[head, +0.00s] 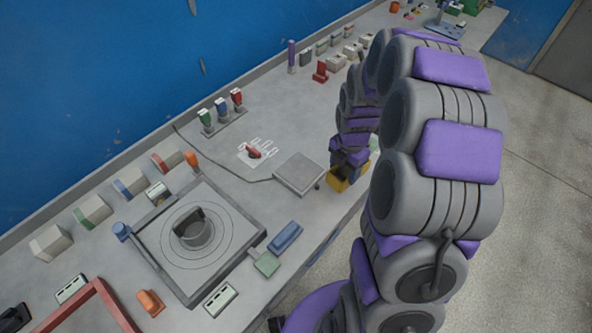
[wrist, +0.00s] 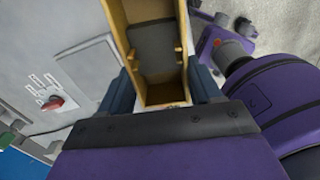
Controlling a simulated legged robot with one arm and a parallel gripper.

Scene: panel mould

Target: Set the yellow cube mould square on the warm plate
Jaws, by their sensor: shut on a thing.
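The yellow cube mould (head: 338,184) is in my gripper (head: 347,160), at the bench's front edge just right of the warm plate. In the wrist view the open-sided yellow mould (wrist: 123,42) sits between my two dark blue fingers (wrist: 160,90), which press on its outer walls. A grey panel shows inside it. The square grey plate with a cable, which looks like the warm plate (head: 299,172), is bare on top. Its edge also shows left of the mould in the wrist view (wrist: 90,66). My arm hides part of the mould in the head view.
A white marked card with a red item (head: 254,153) lies behind the plate. A large round-stage fixture (head: 225,248), a blue block (head: 286,236) and a green pad (head: 266,264) are to the left. Several coloured tools stand along the back.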

